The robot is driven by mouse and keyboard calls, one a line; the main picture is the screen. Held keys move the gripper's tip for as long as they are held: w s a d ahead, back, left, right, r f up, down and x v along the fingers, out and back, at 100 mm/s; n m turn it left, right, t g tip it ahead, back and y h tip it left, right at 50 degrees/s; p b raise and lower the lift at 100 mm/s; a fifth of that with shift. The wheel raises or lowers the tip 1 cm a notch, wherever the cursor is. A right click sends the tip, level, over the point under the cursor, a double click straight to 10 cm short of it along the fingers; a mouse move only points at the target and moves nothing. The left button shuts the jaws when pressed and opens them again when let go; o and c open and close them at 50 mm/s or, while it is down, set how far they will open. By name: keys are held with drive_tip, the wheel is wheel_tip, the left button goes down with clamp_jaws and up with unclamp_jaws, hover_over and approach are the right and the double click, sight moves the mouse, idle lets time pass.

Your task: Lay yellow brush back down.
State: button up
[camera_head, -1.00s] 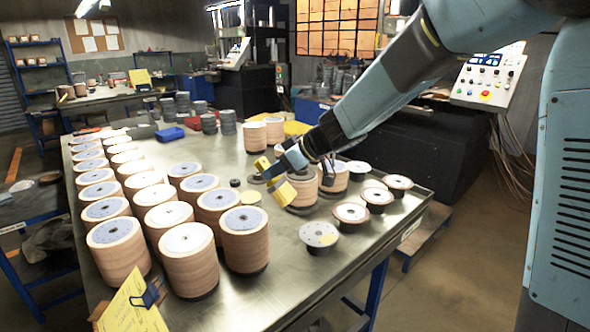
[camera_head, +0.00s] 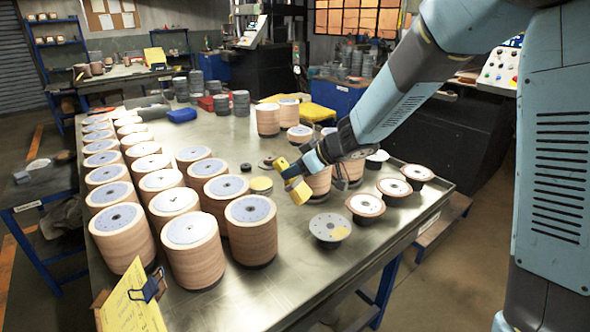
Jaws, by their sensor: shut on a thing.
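The yellow brush (camera_head: 296,187) is in my gripper (camera_head: 296,176), at the end of the arm reaching in from the right. The gripper is shut on it. The brush appears to be above the metal table, to the left of a stack of discs (camera_head: 319,181) and behind a single flap disc (camera_head: 330,228). One yellow part points up and left, the other hangs down. I cannot tell whether its lower end touches anything. The gripper fingers are small and partly hidden by the brush.
Rows of tall disc stacks (camera_head: 252,230) fill the table's left side. Single discs (camera_head: 365,206) lie along the right edge. A clipboard with yellow paper (camera_head: 133,300) stands at the front left. Bare table (camera_head: 290,283) lies at the front middle.

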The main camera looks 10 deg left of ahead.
sight(302, 187)
drive_tip(key=shift+s+f, duration=0.1)
drive_tip(key=shift+f, duration=3.25)
drive_tip(key=o, duration=1.1)
drive_tip(key=v, duration=1.3)
drive_tip(key=shift+d+r, duration=0.15)
drive_tip(key=shift+d, duration=0.15)
